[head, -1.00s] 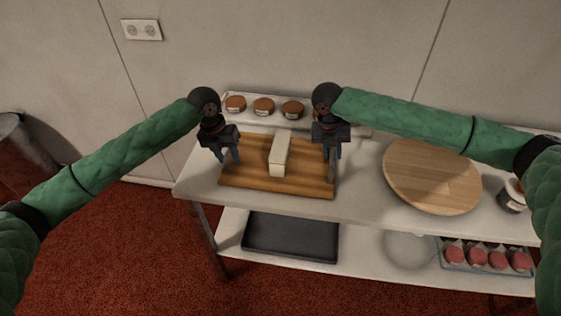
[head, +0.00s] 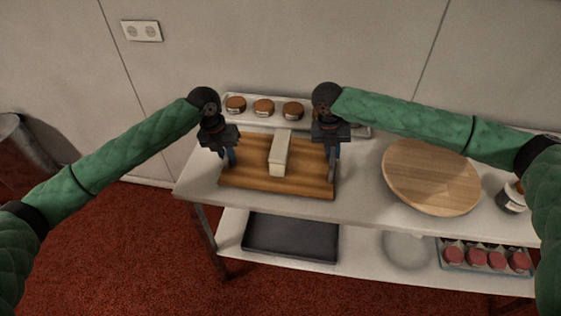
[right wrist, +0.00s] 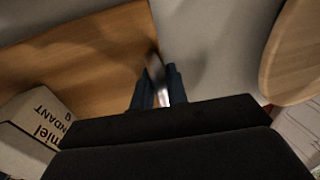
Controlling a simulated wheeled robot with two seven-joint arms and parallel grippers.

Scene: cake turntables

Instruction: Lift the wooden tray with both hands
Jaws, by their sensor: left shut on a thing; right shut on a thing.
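The wooden tray (head: 299,185) lies flat on the white table, with a pale box (head: 280,155) standing on its middle. My left gripper (head: 229,160) is shut on the tray's left side. My right gripper (head: 333,163) is shut on the tray's right side. In the right wrist view the tray (right wrist: 85,55) fills the upper left, the box (right wrist: 28,130) shows at the lower left, and my right fingers (right wrist: 158,90) are at the tray's right edge around a shiny metal part, probably a handle. The exact grip of the left fingers is too small to tell.
A round wooden board (head: 431,178) stands right of the tray. A white tray (head: 250,117) with several small brown-topped jars is behind. A jar (head: 511,197) stands at the far right. The lower shelf holds a black tray (head: 291,238) and a crate of red-topped items (head: 486,260).

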